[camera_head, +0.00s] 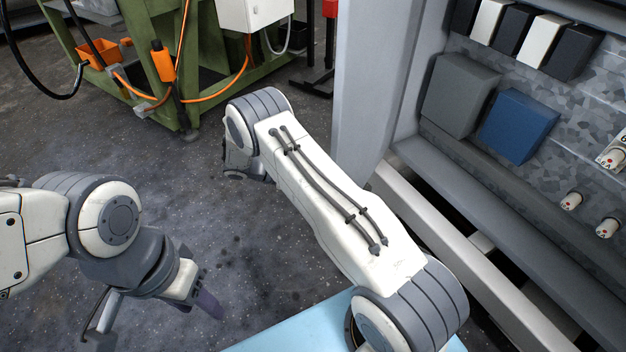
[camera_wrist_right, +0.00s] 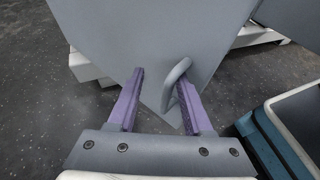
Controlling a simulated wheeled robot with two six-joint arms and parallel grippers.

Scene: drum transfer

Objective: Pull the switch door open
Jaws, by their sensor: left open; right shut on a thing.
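The grey switch door (camera_head: 375,70) stands swung out from the cabinet (camera_head: 470,190), whose inside shows at the right of the head view. In the right wrist view the door (camera_wrist_right: 150,35) fills the top middle, its lower corner pointing down between my fingers. My right gripper (camera_wrist_right: 160,90) has purple fingers and is shut on the looped grey door handle (camera_wrist_right: 175,82), which lies against the right finger. The head view shows my right arm but hides its gripper. My left gripper (camera_head: 203,298) is open and empty at lower left, well away from the door.
The cabinet holds a grey block (camera_head: 460,95), a blue block (camera_head: 518,125) and small white switches (camera_head: 607,228). A green machine frame (camera_head: 150,70) with orange cables stands at the back left. Bare dark floor (camera_head: 200,200) lies between the arms.

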